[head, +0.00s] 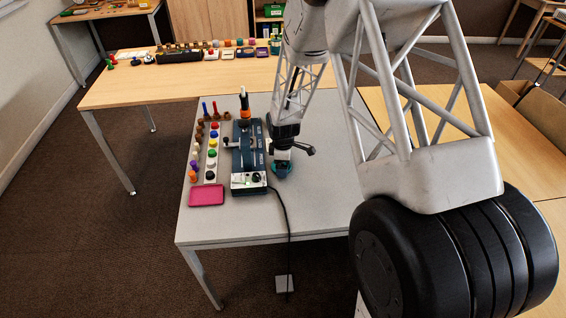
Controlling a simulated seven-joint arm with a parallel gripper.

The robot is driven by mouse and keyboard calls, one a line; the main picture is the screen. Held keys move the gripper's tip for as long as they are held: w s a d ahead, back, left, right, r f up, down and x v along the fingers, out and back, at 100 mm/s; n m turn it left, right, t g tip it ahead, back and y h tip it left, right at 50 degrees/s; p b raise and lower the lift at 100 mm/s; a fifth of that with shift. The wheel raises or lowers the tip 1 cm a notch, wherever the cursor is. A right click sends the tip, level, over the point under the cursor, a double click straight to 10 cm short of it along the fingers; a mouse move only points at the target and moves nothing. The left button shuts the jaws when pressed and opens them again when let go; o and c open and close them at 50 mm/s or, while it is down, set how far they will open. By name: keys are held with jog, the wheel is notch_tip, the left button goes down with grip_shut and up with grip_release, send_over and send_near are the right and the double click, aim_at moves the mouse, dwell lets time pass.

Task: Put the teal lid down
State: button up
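The teal lid (274,171) shows as a small round teal shape on or just above the grey table (325,190), right of the dark blue device. My gripper (282,163) points down directly over it and hides its middle. The fingers are too small to tell whether they are open or shut on the lid. I also cannot tell whether the lid touches the table.
The dark blue device (248,178) stands close to the left of my gripper, its black cable (288,240) running off the front edge. Coloured pieces (212,153) and a pink tray (206,195) lie further left. The grey table is clear right of my gripper.

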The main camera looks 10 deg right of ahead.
jog(key=shift+o, duration=0.3)
jog(key=shift+r, duration=0.1)
notch_tip(320, 180, up, 12)
dwell(0.7)
dwell(0.5)
jog(key=shift+r, duration=0.15)
jog(key=s+d+r+m+t, duration=0.1)
jog(key=s+d+r+m, duration=0.25)
jog(key=s+r, duration=0.6)
jog(key=s+d+r+m, duration=0.3)
jog(key=s+r+m, duration=0.2)
jog(key=s+r, duration=0.45)
jog(key=s+d+r+m, duration=0.1)
jog(key=s+r+m, duration=0.2)
jog(key=s, duration=0.8)
jog(key=s+d+r+m+t, duration=0.1)
jog(key=s+d+r+m, duration=0.1)
jog(key=s, duration=0.9)
jog(key=shift+d+r+m+t, duration=0.15)
jog(key=shift+r+m+t, duration=0.15)
jog(key=shift+r+m, duration=0.75)
